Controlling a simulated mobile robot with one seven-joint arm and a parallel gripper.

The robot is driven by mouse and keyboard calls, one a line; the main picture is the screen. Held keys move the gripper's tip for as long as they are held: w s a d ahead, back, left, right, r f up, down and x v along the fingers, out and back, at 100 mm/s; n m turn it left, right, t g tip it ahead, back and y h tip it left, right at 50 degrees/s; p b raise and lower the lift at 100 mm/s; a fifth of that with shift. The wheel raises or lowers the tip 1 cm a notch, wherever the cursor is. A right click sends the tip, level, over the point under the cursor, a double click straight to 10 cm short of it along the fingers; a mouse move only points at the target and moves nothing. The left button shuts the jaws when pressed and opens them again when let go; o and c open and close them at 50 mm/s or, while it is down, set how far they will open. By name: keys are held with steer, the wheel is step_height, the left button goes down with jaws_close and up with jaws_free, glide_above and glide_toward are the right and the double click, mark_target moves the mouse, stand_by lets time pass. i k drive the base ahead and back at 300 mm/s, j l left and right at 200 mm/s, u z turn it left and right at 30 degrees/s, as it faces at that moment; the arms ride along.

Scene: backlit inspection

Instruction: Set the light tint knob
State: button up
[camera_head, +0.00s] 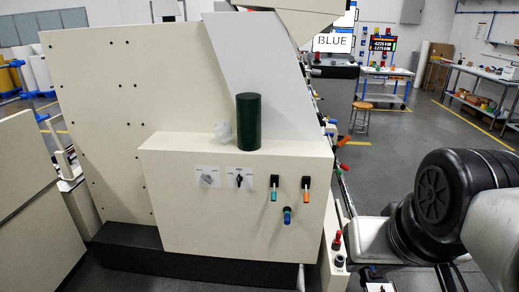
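The front of a cream control box carries a grey knob (207,180) on a white label plate at the left. Beside it is a black pointer knob (239,180) on another white plate. The print on both plates is too small to read, so I cannot tell which one is the light tint knob, nor its exact setting. A white screen (333,43) in the back reads "BLUE". My arm's dark round joint and grey link fill the lower right, apart from the box. My gripper is not in view.
Open floor lies behind at right.

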mark_target(207, 177)
steer(key=u, duration=0.2)
steer(key=i+u, duration=0.5)
steer(key=i+l+u, duration=0.15)
steer(key=i+u, duration=0.3)
steer(key=i+l, duration=0.15)
steer(key=i, duration=0.2)
steer(key=i+l, duration=0.2)
steer(key=i, duration=0.2)
steer(key=j+u, duration=0.05)
